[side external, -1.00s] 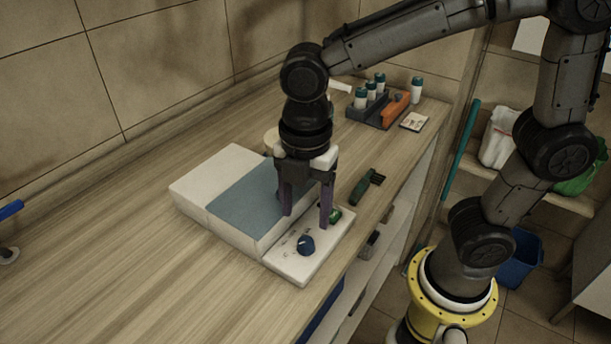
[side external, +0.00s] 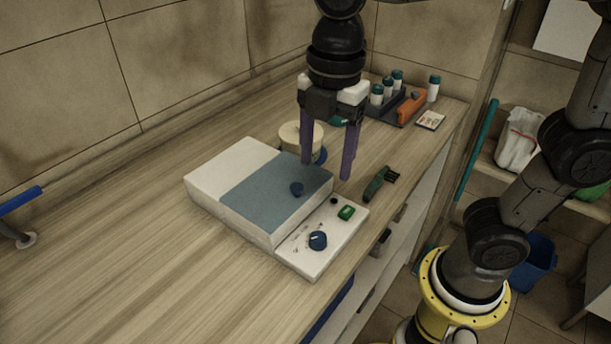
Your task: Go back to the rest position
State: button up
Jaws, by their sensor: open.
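My gripper (side external: 327,170) is open and empty. It hangs with its fingers pointing down, above the far right part of a white box-shaped device (side external: 230,165) on the wooden bench. The device has a blue-grey top panel (side external: 265,200) with a small blue knob (side external: 297,189) on it. Its front control strip (side external: 300,262) carries a larger blue knob (side external: 318,240) and a green switch (side external: 346,212). The fingers appear clear of the device.
A cream round vessel (side external: 290,136) stands behind my gripper, partly hidden. A dark rack with several teal-capped vials (side external: 377,95) and an orange item (side external: 412,106) sits at the back right. A green tool (side external: 376,184) lies near the bench edge.

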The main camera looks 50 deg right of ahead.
jog(key=s+d+f+m+t, duration=0.2)
jog(key=s+d+m, duration=0.2)
jog(key=m, duration=0.5)
jog(key=s+d+f+m+t, duration=0.2)
jog(key=s+d+m, duration=0.3)
jog(key=d+m, duration=0.3)
jog(key=shift+m+t, duration=0.6)
jog(key=shift+m, duration=0.5)
